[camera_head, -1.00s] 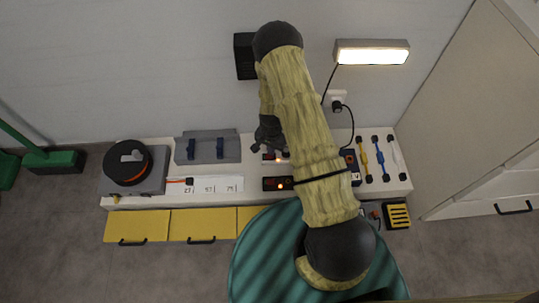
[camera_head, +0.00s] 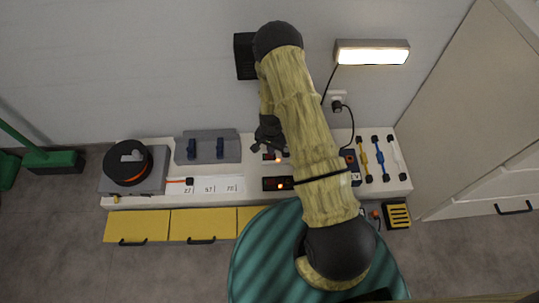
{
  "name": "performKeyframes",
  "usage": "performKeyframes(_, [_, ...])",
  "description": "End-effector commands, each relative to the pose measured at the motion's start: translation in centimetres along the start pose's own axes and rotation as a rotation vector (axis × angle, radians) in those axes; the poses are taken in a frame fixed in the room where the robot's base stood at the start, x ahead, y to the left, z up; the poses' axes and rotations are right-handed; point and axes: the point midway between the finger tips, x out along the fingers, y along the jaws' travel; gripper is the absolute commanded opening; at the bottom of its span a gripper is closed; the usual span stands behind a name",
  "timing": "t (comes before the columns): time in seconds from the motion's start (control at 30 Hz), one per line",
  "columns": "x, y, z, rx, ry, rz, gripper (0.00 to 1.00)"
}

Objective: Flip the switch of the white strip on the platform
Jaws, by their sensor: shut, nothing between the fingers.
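A small strip (camera_head: 268,157) with a dark red part and a lit orange spot shows just below my gripper on the white platform; my arm hides its right part, and its body blends with the white top. A black strip (camera_head: 270,184) with a lit orange switch lies nearer the front edge, also partly behind my arm. My gripper (camera_head: 264,147) is dark, shut and empty, just behind the small strip. Whether it touches the strip I cannot tell. The white platform (camera_head: 150,202) runs along the wall.
A round black-and-orange reel (camera_head: 128,165) and a grey holder (camera_head: 208,147) stand on the left. Blue, yellow and white tools (camera_head: 380,158) lie on the right. A black cable hangs from a wall socket (camera_head: 337,99) under a lit lamp (camera_head: 372,52). Yellow drawers (camera_head: 202,224) are below.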

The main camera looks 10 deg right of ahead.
Motion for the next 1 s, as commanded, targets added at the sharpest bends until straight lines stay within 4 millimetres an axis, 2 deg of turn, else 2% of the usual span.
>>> performKeyframes(1.0, [0.94, -0.01, -0.01, 0.0, 0.0, 0.0, 0.0])
